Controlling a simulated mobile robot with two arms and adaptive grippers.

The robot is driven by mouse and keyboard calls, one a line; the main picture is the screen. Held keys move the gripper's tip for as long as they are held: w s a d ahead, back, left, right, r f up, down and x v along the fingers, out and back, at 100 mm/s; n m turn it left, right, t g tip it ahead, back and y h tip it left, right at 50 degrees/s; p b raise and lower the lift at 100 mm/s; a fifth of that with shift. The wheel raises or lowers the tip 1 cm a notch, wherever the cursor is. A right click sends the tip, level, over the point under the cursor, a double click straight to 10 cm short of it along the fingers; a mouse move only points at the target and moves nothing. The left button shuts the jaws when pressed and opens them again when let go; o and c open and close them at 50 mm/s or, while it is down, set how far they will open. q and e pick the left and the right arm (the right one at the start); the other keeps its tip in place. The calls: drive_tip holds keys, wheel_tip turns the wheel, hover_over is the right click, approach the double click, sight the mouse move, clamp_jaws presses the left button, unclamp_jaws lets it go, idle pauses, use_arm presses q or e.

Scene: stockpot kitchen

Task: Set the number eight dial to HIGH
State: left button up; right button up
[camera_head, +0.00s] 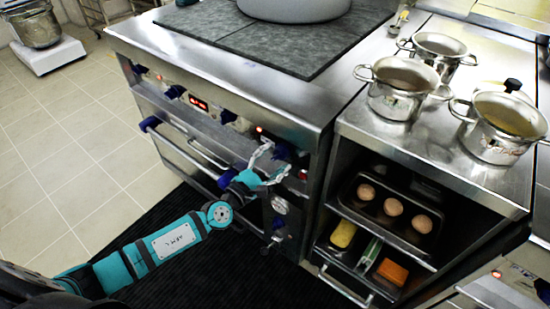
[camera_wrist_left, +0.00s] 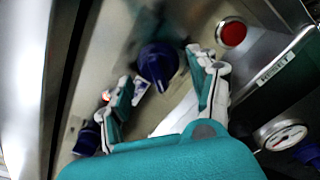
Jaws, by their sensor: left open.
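A dark blue dial (camera_head: 283,151) sits on the steel front panel of the stove, near its right corner. It also shows in the left wrist view (camera_wrist_left: 158,64), with its grip bar pointing down the picture. I cannot read a number or a HIGH mark beside it. My left gripper (camera_head: 273,162) is open in front of the panel, with its fingers spread on either side of this dial. In the left wrist view the fingers (camera_wrist_left: 170,72) look apart from the dial. My right gripper is out of view.
Other blue dials (camera_head: 228,117) line the panel. A red button (camera_wrist_left: 231,33), a RESET label (camera_wrist_left: 273,70) and a gauge (camera_head: 280,205) are close by. Oven handles (camera_head: 180,155) stick out below. Pots (camera_head: 402,86) stand on the right counter (camera_head: 440,152); open floor (camera_head: 70,150) lies left.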

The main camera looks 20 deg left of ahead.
use_arm(q)
drive_tip(key=v, duration=1.1)
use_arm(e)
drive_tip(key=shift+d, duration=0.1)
